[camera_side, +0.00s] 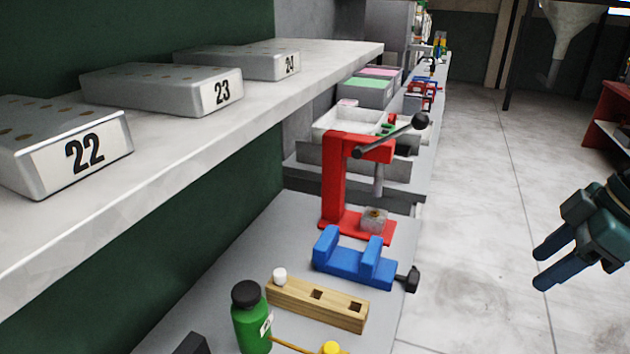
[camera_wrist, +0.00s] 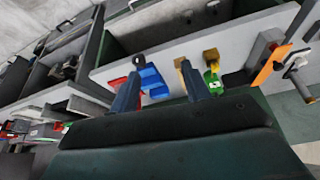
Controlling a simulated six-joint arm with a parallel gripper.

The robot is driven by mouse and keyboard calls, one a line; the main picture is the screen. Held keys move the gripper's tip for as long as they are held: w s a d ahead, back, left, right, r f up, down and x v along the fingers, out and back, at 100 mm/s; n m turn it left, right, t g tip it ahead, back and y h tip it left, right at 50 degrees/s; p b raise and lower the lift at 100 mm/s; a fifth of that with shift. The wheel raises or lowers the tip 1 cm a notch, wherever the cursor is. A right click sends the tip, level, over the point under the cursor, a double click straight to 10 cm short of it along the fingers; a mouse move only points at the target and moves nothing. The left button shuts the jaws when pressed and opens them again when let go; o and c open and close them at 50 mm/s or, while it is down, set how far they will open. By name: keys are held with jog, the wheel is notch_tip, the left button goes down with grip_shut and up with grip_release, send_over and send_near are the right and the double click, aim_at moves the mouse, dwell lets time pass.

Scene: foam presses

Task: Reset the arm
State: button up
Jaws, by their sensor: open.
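My gripper (camera_side: 538,268) is at the right edge of the side view, with its two dark blue fingers spread apart and nothing between them. It is over the floor side of the bench, well clear of the tools. In the wrist view my gripper (camera_wrist: 160,70) also shows two separate fingers pointing toward the bench. The red press (camera_side: 334,180) stands on the bench with its lever raised to the right. A small grey block (camera_side: 374,220) sits on its base. The blue vise (camera_side: 352,262) is in front of the press.
A wooden block (camera_side: 335,305) with square holes carries a white piece (camera_side: 280,275). A green bottle (camera_side: 250,325) with a black cap stands beside it. A yellow-tipped tool (camera_side: 331,348) lies in front. A shelf (camera_side: 215,125) holds numbered metal blocks.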

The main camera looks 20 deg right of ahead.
jog(key=s+d+r+m+t+h, duration=0.1)
jog(key=s+d+r+m+h, duration=0.2)
jog(key=s+d+m, duration=0.3)
jog(key=shift+s+d+r+m+t, duration=0.2)
jog(key=shift+s+r+m+t, duration=0.2)
jog(key=shift+s+r+m, duration=0.3)
